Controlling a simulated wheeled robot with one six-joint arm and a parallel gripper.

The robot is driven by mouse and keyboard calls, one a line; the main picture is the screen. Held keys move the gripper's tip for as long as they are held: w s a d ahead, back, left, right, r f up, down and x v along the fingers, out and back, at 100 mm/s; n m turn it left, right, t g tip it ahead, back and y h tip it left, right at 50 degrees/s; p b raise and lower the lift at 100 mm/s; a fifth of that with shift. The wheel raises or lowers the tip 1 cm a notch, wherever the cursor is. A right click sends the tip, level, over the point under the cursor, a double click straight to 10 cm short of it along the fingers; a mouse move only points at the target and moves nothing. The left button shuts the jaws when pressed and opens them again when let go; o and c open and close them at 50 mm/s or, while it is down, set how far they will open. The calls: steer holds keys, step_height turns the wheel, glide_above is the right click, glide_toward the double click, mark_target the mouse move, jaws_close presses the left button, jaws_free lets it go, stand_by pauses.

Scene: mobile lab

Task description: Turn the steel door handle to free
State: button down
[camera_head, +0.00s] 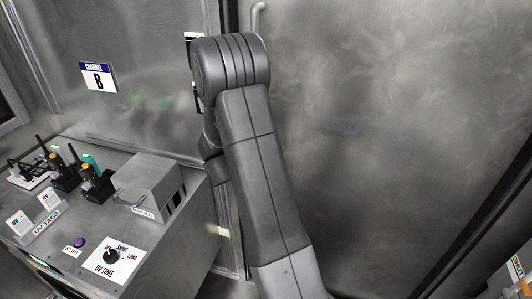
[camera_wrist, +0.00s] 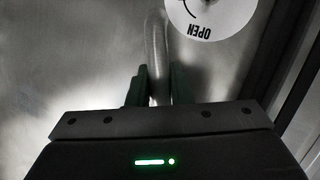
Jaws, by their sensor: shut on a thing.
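The steel door handle (camera_wrist: 155,45) is a pale, slightly curved bar in the wrist view, running up from between the fingers of my gripper (camera_wrist: 157,88). The two dark fingers stand on either side of the bar and are shut on it. A round white label marked OPEN (camera_wrist: 212,14) with part of a dark arrow is right of the bar, upside down in this view. In the head view my arm hides the gripper and its grip. A bent steel bar (camera_head: 257,15) shows above the arm there; I cannot tell whether it is the same handle.
A grey console (camera_head: 190,228) stands at the left with radios (camera_head: 97,184), a small grey box (camera_head: 150,182), a purple START button (camera_head: 79,242) and a UV TIME dial (camera_head: 112,257). A CHANNEL B sign (camera_head: 98,77) is on the wall. A broad steel panel (camera_head: 400,120) fills the right.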

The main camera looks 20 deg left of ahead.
steer(key=shift+f, duration=0.1)
stand_by(0.3)
steer(key=c, duration=1.3)
jaws_free()
steer(key=shift+a, duration=0.1)
steer(key=shift+s, duration=0.1)
steer(key=v, duration=1.3)
steer(key=shift+s+r+b, duration=0.3)
steer(key=shift+b, duration=0.15)
steer(key=shift+a, duration=0.1)
steer(key=p+x, duration=0.1)
steer(key=x, duration=1.3)
steer(key=shift+f, duration=0.1)
steer(key=shift+s, duration=0.15)
